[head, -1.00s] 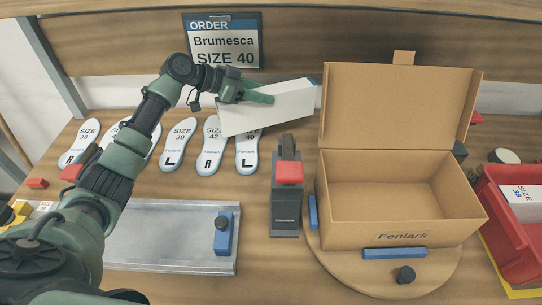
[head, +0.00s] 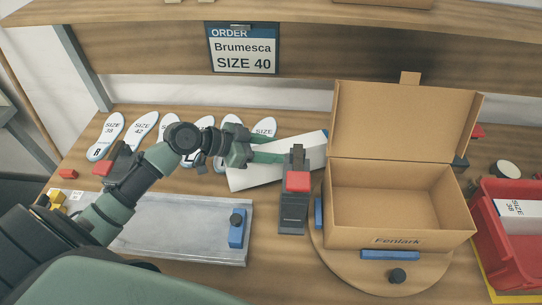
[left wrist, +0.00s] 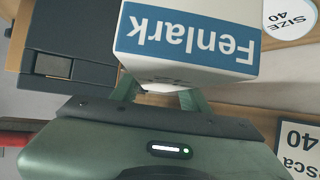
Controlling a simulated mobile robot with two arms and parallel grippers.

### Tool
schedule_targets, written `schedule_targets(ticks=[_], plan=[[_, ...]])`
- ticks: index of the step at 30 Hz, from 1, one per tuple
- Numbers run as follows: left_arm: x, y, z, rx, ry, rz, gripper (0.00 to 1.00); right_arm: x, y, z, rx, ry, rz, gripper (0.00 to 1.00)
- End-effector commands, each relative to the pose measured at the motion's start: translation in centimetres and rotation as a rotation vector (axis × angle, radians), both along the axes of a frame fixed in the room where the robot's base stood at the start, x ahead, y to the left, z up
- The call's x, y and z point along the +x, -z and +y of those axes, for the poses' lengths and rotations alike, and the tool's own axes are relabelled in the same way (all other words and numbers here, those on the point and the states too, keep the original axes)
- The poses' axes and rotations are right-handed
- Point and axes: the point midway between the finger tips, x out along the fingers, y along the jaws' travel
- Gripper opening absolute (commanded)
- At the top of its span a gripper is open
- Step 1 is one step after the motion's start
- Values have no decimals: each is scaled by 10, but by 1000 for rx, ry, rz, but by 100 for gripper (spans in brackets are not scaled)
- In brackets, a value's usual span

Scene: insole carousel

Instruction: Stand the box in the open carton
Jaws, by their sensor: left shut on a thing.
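A long white box (head: 262,178) with a blue end is held by my left gripper (head: 268,157) behind the black tape dispenser. In the left wrist view the box (left wrist: 190,35) shows its blue "Fenlark" end, with the gripper (left wrist: 165,95) shut on it. The box lies tilted, long side roughly level. The open brown carton (head: 390,198) stands to its right on a round wooden turntable (head: 335,268), lid up and inside empty. "Fenlark" is printed on its front. My right gripper is not in view.
The black dispenser with a red block (head: 298,182) stands between the box and the carton. Several insoles (head: 140,132) lie at the back left. A metal tray (head: 175,228) is at front left, a red bin (head: 505,255) with a white box at right. An order sign (head: 243,50) reads Brumesca SIZE 40.

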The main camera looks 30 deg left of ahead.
Motion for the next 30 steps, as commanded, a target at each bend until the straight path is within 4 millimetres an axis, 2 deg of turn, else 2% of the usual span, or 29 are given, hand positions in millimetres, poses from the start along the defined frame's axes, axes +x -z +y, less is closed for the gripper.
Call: schedule_targets(ticks=[4,9,12,23,24,26,30], plan=[[0,11,0,-2,-1,2,0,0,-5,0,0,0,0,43],[0,37,0,-2,-2,2,0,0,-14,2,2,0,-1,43],[-3,41,-1,-1,-2,1,0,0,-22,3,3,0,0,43],[-3,47,-1,2,0,-2,0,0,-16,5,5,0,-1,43],[-3,47,-1,2,0,-1,51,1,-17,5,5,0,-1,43],[-3,47,-1,2,0,-1,67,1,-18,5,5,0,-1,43],[-3,46,-1,2,0,0,67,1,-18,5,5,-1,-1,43]])
